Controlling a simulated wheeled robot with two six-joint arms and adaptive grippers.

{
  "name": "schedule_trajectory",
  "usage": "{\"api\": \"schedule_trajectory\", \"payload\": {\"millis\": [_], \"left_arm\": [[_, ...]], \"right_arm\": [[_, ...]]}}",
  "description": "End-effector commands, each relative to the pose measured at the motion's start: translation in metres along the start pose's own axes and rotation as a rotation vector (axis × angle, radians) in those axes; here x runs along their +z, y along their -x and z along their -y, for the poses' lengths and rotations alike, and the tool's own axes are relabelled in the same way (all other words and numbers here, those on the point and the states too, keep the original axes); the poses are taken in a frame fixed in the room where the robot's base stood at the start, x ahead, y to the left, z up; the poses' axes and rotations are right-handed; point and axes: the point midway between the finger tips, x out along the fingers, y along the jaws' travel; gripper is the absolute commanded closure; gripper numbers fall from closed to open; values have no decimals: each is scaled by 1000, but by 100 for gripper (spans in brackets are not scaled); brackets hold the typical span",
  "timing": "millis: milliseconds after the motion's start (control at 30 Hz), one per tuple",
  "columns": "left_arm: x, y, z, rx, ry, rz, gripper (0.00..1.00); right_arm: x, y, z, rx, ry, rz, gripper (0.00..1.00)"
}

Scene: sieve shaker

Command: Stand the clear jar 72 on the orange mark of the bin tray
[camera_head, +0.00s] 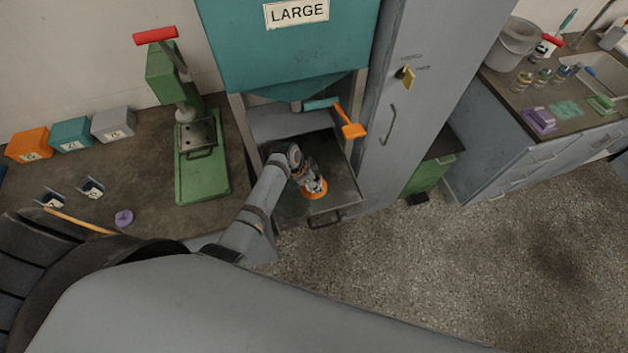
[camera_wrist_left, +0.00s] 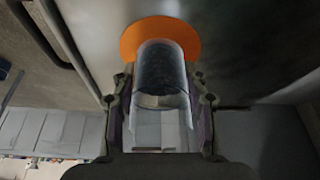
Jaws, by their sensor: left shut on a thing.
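My left gripper (camera_head: 313,186) reaches down over the bin tray (camera_head: 347,193) under the teal bin. In the left wrist view my left gripper (camera_wrist_left: 160,105) is shut on the clear jar (camera_wrist_left: 161,75), with one finger on each side of it. The jar's far end lies over the orange mark (camera_wrist_left: 160,33), which shows around it as a disc on the grey tray. The orange mark (camera_head: 314,194) also shows in the head view, partly covered by the gripper. Whether the jar touches the tray, and its number, I cannot tell. My right gripper is not in view.
The teal bin labelled LARGE (camera_head: 290,45) hangs above the tray, with an orange-handled lever (camera_head: 350,128) at its right. A grey cabinet (camera_head: 400,110) stands close on the right. A green press (camera_head: 200,165) and small boxes stand on the left bench.

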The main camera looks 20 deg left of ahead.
Motion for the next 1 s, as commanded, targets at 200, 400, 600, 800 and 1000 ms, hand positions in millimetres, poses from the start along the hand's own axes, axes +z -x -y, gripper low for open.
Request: {"api": "schedule_trajectory", "payload": {"millis": [200,400,600,800,1000], "left_arm": [[0,-2,0,0,0,-1,91],[0,-2,0,-1,0,-1,91],[1,-2,0,-1,0,-1,32],[1,-2,0,0,0,0,29],[1,3,0,-1,0,-1,29]], "right_arm": [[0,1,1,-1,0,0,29],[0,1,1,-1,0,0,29],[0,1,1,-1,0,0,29],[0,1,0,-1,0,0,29],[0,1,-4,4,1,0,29]]}}
